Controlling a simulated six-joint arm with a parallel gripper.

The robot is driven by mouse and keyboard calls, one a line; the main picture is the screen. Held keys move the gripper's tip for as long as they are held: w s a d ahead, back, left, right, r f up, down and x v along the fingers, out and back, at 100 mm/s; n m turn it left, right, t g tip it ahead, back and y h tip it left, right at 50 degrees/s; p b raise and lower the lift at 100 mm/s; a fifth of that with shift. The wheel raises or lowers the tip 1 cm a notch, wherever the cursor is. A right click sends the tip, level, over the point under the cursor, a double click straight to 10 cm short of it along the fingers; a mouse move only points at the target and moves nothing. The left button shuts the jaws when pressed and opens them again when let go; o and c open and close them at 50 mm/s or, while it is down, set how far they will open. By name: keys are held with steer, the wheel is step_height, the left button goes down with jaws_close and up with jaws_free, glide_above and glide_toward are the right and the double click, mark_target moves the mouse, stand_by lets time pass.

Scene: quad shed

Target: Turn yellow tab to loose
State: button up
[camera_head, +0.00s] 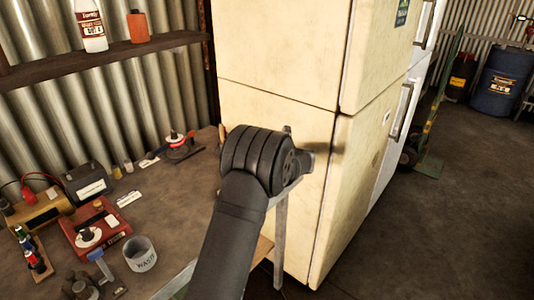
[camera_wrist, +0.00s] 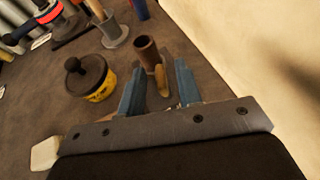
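In the wrist view my gripper (camera_wrist: 159,70) has two blue fingers that stand apart. A small dull-yellow tab (camera_wrist: 162,80) stands upright between them, with visible space on both sides. A brown open-topped cylinder (camera_wrist: 147,52) stands just behind the tab, near the fingertips; whether the two are joined I cannot tell. In the head view my dark wrist hides most of the gripper, and I cannot make out the tab there.
A black-knobbed pot with a yellow band (camera_wrist: 93,78) stands left of the fingers. A grey cup-like stand (camera_wrist: 114,36) is farther back. In the head view, a cream fridge (camera_head: 280,55) borders the bench (camera_head: 165,215). A waste cup (camera_head: 140,254) and red box (camera_head: 98,230) stand left.

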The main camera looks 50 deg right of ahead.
steer(key=shift+w+d+f, duration=0.2)
steer(key=shift+w+f, duration=0.05)
steer(key=shift+w, duration=0.35)
jaws_close()
steer(key=shift+n+y, duration=1.4)
steer(key=shift+y, duration=0.2)
